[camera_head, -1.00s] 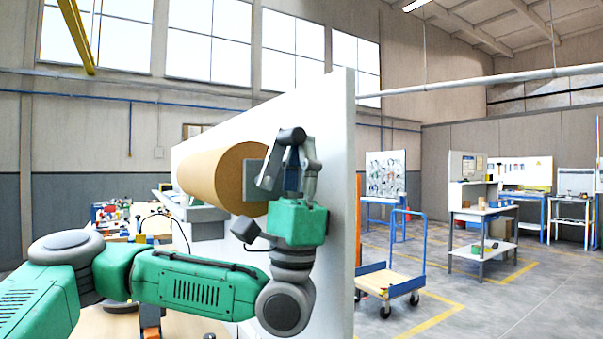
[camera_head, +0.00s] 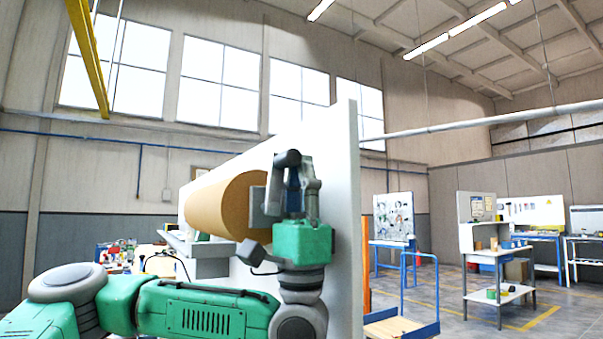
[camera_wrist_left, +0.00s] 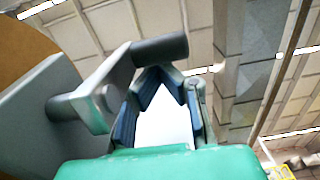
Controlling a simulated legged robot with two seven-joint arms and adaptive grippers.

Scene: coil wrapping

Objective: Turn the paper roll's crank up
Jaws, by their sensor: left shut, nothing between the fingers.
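The brown paper roll (camera_head: 222,204) lies horizontally along the white panel, its near end facing me. A grey square plate (camera_head: 257,207) sits on that end. The dark grey crank (camera_head: 273,190) rises from the plate, and its short cylindrical handle (camera_head: 288,158) is at the top. My left gripper (camera_head: 296,178) points upward beside the crank, shut and empty, its tips just under the handle. In the left wrist view the crank arm (camera_wrist_left: 95,102) and handle (camera_wrist_left: 160,49) pass close to the fingertips (camera_wrist_left: 166,74). I cannot tell whether they touch. My right gripper is not in view.
The tall white panel (camera_head: 340,230) stands close behind and right of my left gripper. A grey bracket (camera_head: 205,262) sits below the roll. A blue cart (camera_head: 402,325) and workbenches stand farther right. Open air lies above the crank.

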